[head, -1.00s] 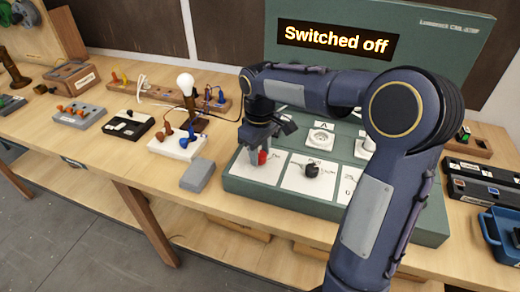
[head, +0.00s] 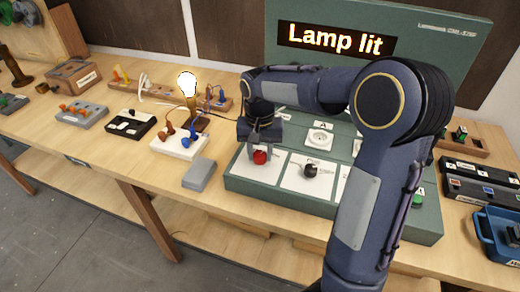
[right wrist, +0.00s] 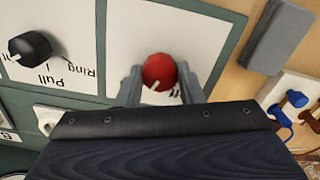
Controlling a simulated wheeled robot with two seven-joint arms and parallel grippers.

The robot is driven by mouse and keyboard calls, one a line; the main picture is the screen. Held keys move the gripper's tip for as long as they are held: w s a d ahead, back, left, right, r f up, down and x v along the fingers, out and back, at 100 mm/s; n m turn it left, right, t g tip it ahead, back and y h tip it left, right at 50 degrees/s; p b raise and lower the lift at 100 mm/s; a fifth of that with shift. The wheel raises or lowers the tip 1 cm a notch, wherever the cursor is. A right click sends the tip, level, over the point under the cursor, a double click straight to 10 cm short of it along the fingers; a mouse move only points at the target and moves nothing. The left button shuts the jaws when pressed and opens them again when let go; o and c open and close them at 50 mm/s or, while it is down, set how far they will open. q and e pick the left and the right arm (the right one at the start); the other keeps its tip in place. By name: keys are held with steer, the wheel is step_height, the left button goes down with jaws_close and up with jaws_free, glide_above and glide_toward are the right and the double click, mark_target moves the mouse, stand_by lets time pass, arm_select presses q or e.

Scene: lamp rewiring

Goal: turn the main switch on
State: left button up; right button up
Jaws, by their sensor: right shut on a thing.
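The main switch is a red round knob (head: 260,157) on a white plate at the left of the green panel (head: 250,188). In the right wrist view the red knob (right wrist: 160,72) has a pale pointer line toward its lower left. My right gripper (head: 262,150) is over it, and its two fingers are shut on the knob's sides, as the right wrist view (right wrist: 160,85) shows. The display (head: 335,39) reads "Lamp lit". The lamp bulb (head: 188,84) glows white. My left gripper is out of view.
A black knob (head: 310,171) sits just right of the red one. A grey block (head: 199,175) lies on the table left of the panel. A white block with blue and orange plugs (head: 178,146) stands behind it. My right arm covers the panel's right part.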

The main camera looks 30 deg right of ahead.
mark_target(260, 155)
steer(key=m, duration=0.4)
steer(key=shift+m+p, duration=0.3)
steer(key=shift+p, duration=0.1)
stand_by(0.4)
steer(key=o, duration=1)
steer(key=shift+c, duration=0.2)
step_height(260, 155, up, 8)
steer(key=shift+f, duration=0.1)
